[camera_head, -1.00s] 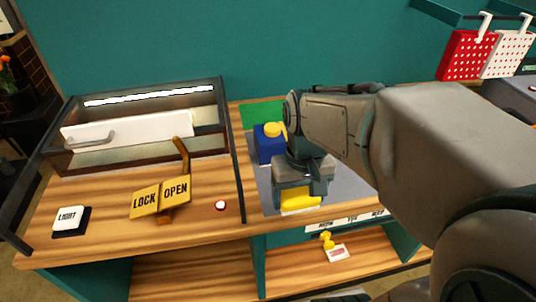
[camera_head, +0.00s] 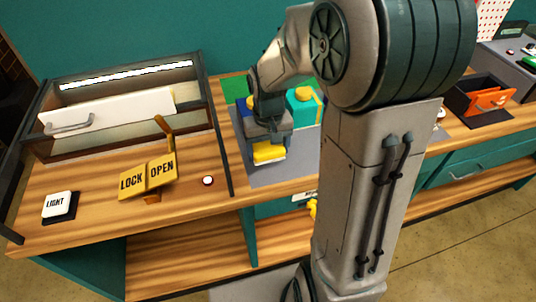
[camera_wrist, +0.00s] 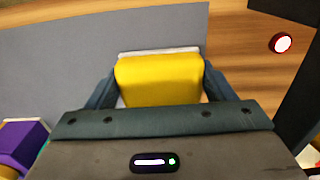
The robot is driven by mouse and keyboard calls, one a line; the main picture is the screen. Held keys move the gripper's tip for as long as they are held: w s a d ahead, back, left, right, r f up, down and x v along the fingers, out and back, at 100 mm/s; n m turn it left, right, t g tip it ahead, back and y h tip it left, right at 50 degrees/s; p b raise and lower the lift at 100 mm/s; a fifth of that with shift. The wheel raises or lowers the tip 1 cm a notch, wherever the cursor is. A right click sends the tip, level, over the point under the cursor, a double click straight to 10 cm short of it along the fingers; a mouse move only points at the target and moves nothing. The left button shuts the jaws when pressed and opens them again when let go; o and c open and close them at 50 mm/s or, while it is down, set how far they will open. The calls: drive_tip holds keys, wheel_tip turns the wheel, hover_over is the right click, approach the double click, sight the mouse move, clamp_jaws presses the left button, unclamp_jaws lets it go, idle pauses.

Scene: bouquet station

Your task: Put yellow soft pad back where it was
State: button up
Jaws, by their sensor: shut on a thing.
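The yellow soft pad (camera_wrist: 160,78) sits between the two fingers of my gripper (camera_wrist: 160,92) in the wrist view, with a pale edge showing behind it. My gripper is shut on it. In the head view the pad (camera_head: 268,153) shows just below my gripper (camera_head: 268,142), over the front left part of the grey mat (camera_head: 290,170). I cannot tell whether the pad touches the mat.
A teal block with a yellow top (camera_head: 303,105) stands on the mat behind my gripper. A green patch (camera_head: 234,88) lies at the back. Left are a glass case (camera_head: 130,115), a LOCK/OPEN sign (camera_head: 148,177), a LIGHT switch (camera_head: 58,206) and a red-rimmed button (camera_head: 208,181).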

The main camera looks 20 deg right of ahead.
sight(268, 166)
drive_tip(key=shift+f, duration=2)
drive_tip(key=shift+f, duration=0.1)
drive_tip(key=shift+f, duration=0.2)
drive_tip(key=o, duration=1)
drive_tip(key=shift+r, duration=0.1)
drive_tip(key=shift+c, duration=0.2)
drive_tip(key=shift+r, duration=0.15)
